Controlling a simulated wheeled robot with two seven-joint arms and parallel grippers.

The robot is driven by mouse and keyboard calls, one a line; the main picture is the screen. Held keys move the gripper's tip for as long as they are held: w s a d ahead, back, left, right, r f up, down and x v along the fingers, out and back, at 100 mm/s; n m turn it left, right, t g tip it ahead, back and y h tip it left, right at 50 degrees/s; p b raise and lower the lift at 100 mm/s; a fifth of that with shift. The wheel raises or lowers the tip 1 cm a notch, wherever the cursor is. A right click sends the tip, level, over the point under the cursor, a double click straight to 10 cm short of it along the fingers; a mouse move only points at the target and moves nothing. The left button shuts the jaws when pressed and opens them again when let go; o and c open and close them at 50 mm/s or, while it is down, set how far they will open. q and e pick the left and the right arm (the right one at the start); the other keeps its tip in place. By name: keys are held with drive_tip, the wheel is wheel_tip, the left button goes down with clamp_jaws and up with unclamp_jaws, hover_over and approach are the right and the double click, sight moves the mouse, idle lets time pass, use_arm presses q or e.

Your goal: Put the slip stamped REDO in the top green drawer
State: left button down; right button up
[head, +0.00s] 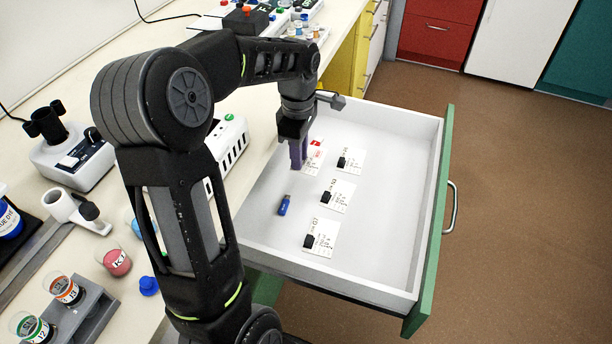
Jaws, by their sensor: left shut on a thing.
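The green-fronted drawer (425,215) is pulled open, with a white inside. My left gripper (300,164) reaches down into the far left part of the drawer and is shut on a white slip (316,157) with a red mark. The fingers hide part of this slip, and its stamp is too small to read. I cannot tell whether the slip touches the drawer floor. Three other white slips, each with a black block on it, lie in the drawer: one at the back (352,159), one in the middle (338,197) and one in front (323,238).
On the bench are a white device (72,155), a red-filled beaker (115,261) and a grey rack (78,316) with vials. A red cabinet (437,30) stands across the brown floor.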

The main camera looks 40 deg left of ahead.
sight(300, 184)
use_arm(q)
drive_tip(key=shift+f, duration=0.85)
drive_tip(key=shift+f, duration=2.5)
drive_tip(key=shift+f, duration=0.1)
drive_tip(key=c, duration=1.3)
unclamp_jaws()
wheel_tip(300, 184, up, 12)
drive_tip(key=shift+r, duration=0.1)
